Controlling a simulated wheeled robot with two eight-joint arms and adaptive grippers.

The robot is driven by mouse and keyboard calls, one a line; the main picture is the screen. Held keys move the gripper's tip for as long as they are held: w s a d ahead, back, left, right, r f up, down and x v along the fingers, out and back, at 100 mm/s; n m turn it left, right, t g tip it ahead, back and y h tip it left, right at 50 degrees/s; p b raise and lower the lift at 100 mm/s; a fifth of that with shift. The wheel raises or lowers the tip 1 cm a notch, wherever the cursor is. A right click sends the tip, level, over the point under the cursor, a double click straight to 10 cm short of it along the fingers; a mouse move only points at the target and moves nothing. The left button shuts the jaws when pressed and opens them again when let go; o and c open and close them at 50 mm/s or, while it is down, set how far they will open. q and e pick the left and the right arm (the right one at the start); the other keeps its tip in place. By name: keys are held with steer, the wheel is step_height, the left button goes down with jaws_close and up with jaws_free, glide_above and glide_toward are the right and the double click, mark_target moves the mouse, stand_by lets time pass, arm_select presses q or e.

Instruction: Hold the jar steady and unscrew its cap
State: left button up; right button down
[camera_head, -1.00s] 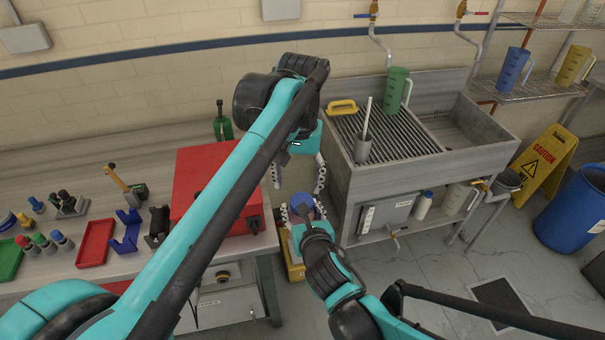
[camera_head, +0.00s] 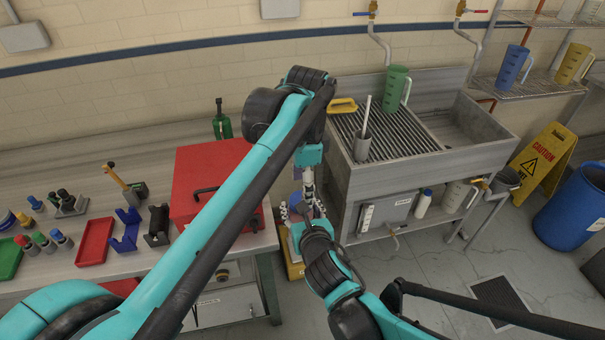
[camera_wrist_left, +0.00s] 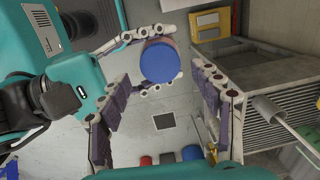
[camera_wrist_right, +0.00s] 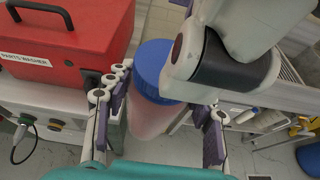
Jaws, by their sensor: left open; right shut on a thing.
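The jar (camera_wrist_right: 145,118) has a pale pinkish body and a wide blue cap (camera_wrist_right: 155,66), and stands roughly upright in the right wrist view. My right gripper (camera_wrist_right: 166,112) is shut on the jar, with a finger on either side of its body. My left gripper (camera_wrist_left: 160,98) is open. In the left wrist view the blue cap (camera_wrist_left: 160,61) lies between and just beyond its fingertips, with visible gaps on both sides. In the head view my left gripper (camera_head: 308,190) hangs over the jar and hides most of it.
A red parts washer box (camera_head: 205,165) stands on the bench close to the left of the jar. A grey sink unit (camera_head: 365,180) with a slatted drainboard is close on the right. A yellow caution sign (camera_head: 543,160) and a blue barrel (camera_head: 570,215) stand farther right.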

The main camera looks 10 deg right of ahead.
mark_target(300, 218)
arm_select(q)
steer(key=shift+f, duration=1.75)
steer(key=c, duration=1.2)
steer(key=n, duration=1.8)
